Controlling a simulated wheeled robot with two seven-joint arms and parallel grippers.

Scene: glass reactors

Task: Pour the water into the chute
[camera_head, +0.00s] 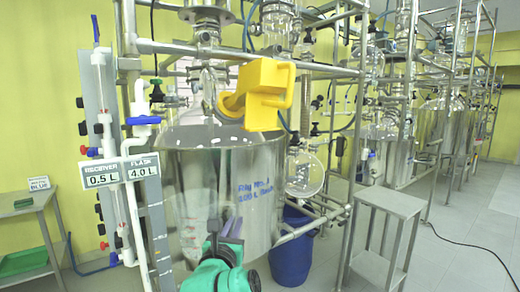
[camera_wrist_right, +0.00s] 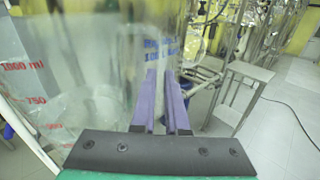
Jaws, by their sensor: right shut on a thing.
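The yellow chute (camera_head: 268,92) is fixed at the mouth of the large glass reactor vessel (camera_head: 225,165) in the head view. My right gripper (camera_head: 228,222), green with purple fingers, is low in front of this vessel, below the chute. In the right wrist view its fingers (camera_wrist_right: 166,95) are close together, shut on a clear beaker (camera_wrist_right: 70,75) with red volume marks. The beaker shows only faintly in the head view (camera_head: 193,212), left of the fingers. It looks roughly upright. I cannot make out the water level. My left gripper is not in view.
Steel frame bars surround the reactor. A sign with 0.5 L and 4.0 L (camera_head: 120,172) stands at its left. A blue bin (camera_head: 292,250) is behind the vessel's right side. A metal stand (camera_head: 385,210) is to the right, with open floor beyond.

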